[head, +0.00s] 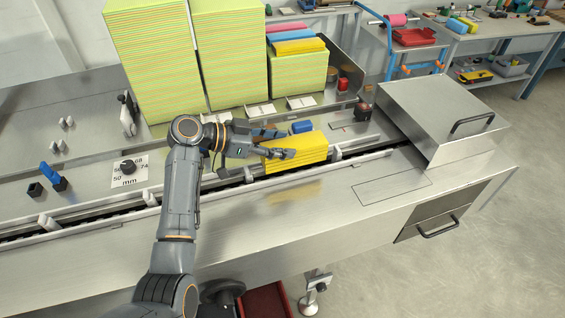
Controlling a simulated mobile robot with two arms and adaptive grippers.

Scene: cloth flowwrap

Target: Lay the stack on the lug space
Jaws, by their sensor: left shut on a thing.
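A yellow stack of cloths (309,147) is at the conveyor channel near the middle of the metal bench in the head view. My left gripper (287,144) is shut on the stack from its left side, with one finger across the front and the other behind it. I cannot tell whether the stack rests on the channel floor or is held just above it. The lug channel (105,219) runs left to right with pale lugs; one lug (336,153) stands just right of the stack and another (249,175) left of it. My right gripper is not in view.
Tall yellow-green stacks (230,55) stand behind the channel. A metal hood (435,112) covers the channel at right. A dial plate (129,171) and blue-handled lever (52,176) are at left. The front bench strip is clear.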

